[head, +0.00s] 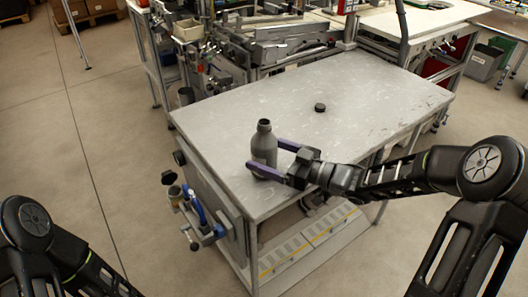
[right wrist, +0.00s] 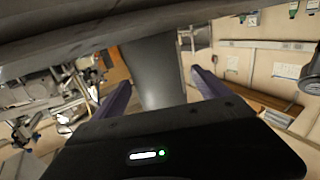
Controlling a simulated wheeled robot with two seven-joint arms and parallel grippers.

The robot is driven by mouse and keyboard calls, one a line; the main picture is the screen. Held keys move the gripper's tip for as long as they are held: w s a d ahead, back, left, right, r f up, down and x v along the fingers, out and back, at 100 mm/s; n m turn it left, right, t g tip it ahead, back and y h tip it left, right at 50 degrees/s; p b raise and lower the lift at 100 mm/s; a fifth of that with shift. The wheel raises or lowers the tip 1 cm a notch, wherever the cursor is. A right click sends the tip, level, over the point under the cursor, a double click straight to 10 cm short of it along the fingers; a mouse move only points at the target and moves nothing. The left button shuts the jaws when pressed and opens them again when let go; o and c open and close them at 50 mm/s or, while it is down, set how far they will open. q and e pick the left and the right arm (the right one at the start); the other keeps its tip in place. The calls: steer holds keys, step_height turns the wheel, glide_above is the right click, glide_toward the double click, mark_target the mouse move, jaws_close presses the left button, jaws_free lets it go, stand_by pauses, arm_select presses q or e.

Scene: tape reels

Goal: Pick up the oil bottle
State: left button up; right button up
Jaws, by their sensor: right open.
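The oil bottle (head: 264,143) is dark grey with a narrow neck and stands upright near the front left corner of the grey table (head: 340,95). My right gripper (head: 264,158) reaches in from the right with its two purple fingers open, one on each side of the bottle. In the right wrist view the bottle (right wrist: 156,72) stands between the two fingers, with a visible gap to the right finger. I cannot tell whether either finger touches it. My left arm shows at the lower left of the head view, but its gripper is out of view.
A small round black cap-like object (head: 320,107) lies on the table beyond the bottle. The table's front edge runs under my right arm. Machinery (head: 270,45) stands behind the table. The rest of the tabletop is clear.

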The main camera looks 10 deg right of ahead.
mark_target(264, 122)
steer(key=shift+w+a, duration=0.3)
steer(key=shift+a, duration=0.05)
steer(key=shift+c, duration=0.6)
jaws_close()
stand_by(0.6)
steer(key=shift+r, duration=0.15)
step_height(264, 122, up, 10)
steer(key=shift+f+p, duration=0.1)
steer(key=shift+p, duration=0.3)
stand_by(0.5)
